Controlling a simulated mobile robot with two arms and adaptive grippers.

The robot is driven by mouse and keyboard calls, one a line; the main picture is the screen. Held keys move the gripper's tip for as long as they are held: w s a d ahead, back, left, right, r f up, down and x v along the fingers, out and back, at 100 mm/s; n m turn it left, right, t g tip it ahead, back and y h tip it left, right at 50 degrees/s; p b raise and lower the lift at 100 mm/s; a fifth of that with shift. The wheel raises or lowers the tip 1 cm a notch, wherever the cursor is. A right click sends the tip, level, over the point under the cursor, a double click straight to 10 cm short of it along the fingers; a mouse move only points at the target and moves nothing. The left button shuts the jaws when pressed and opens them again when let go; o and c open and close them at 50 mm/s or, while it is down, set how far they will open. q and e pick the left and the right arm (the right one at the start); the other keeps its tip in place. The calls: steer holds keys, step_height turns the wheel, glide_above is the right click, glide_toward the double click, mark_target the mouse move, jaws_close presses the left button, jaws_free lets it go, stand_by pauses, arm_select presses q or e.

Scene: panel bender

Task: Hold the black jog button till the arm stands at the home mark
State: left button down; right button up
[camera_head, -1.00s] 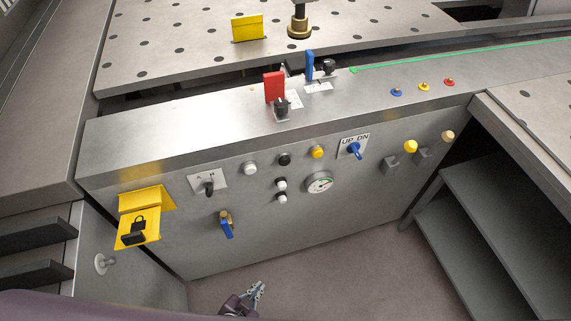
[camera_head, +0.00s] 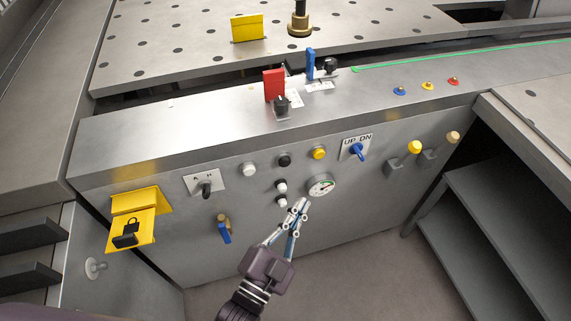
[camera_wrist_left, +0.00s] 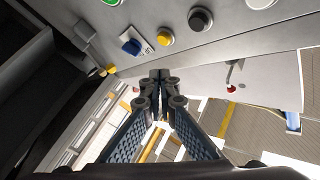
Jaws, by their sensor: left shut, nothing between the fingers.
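The black button (camera_head: 284,160) sits on the front panel between a white and a yellow button. It also shows in the left wrist view (camera_wrist_left: 200,20), at the upper right. Nothing touches it. My left gripper (camera_head: 300,204) is shut and empty, in front of the panel below the black button and just under the round gauge (camera_head: 321,186). In the left wrist view its closed fingertips (camera_wrist_left: 160,76) lie below the button row. I cannot tell which part is the arm or where the home mark is. My right gripper is not in view.
Close by are a yellow button (camera_head: 319,152), a white button (camera_head: 249,169), the UP/DN switch (camera_head: 357,151) and a black A/H selector (camera_head: 207,189). A yellow lockout bracket (camera_head: 136,218) juts out at left. Red (camera_head: 273,85) and blue (camera_head: 310,64) tabs stand on the ledge.

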mark_target(285, 163)
arm_select(q)
steer(key=shift+r, duration=0.15)
steer(key=shift+w, duration=0.1)
steer(key=w+a+b, duration=0.1)
steer(key=w+a, duration=0.2)
steer(key=w, duration=0.5)
stand_by(0.4)
steer(key=shift+w, duration=0.15)
stand_by(1.1)
steer(key=shift+w+a, duration=0.15)
steer(key=shift+w, duration=0.15)
